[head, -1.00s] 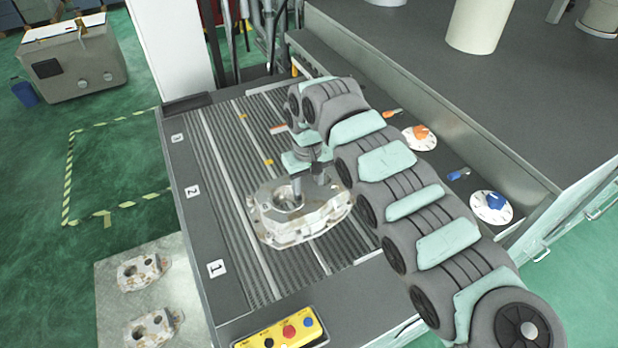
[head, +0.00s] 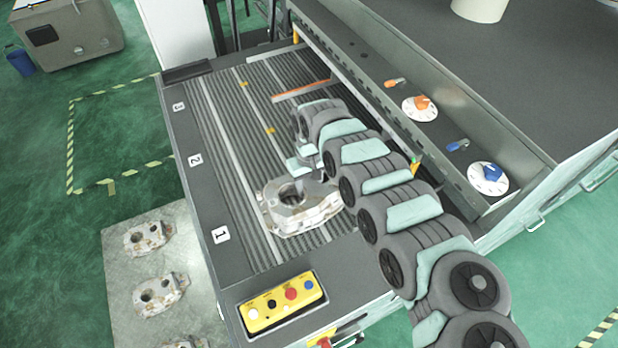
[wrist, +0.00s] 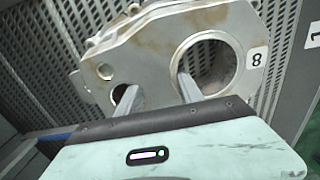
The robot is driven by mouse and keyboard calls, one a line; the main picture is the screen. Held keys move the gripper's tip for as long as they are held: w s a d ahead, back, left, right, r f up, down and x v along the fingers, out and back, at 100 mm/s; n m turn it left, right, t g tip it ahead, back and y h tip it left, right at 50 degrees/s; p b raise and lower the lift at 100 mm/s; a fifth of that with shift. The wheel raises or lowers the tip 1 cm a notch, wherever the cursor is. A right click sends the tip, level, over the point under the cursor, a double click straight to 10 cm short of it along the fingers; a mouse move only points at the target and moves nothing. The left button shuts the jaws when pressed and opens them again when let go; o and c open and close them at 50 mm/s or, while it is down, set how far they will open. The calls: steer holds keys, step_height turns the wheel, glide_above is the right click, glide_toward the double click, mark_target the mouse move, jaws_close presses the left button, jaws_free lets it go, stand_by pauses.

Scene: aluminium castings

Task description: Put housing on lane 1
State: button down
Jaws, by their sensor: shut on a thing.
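The housing (head: 325,215) is a pale grey, brown-stained casting over the front part of the ribbed table (head: 221,124), to the right of the label 1 (head: 221,234). I cannot tell whether its underside touches the ribs. In the wrist view, the housing (wrist: 150,52) shows a large round bore, a smaller hole and a tag reading 8. My gripper (wrist: 157,92) is shut on it, with one finger at the small hole and the other in the large bore, around the wall between. In the head view my arm partly hides my gripper (head: 312,180).
Labels 2 (head: 196,160) and 3 (head: 179,106) mark the table's left edge. More castings (head: 160,294) lie on a plate at the left. A yellow button box (head: 281,301) sits at the front. A ledge with dials (head: 489,178) runs along the right. The table's back is largely clear.

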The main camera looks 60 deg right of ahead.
mark_target(309, 183)
steer(key=shift+f, duration=0.15)
steer(key=shift+d, duration=0.1)
steer(key=c, duration=0.8)
jaws_free()
steer(key=shift+f, duration=0.1)
steer(key=shift+o, duration=0.2)
step_height(309, 183, up, 12)
steer(key=b, duration=0.2)
steer(key=shift+b, duration=0.4)
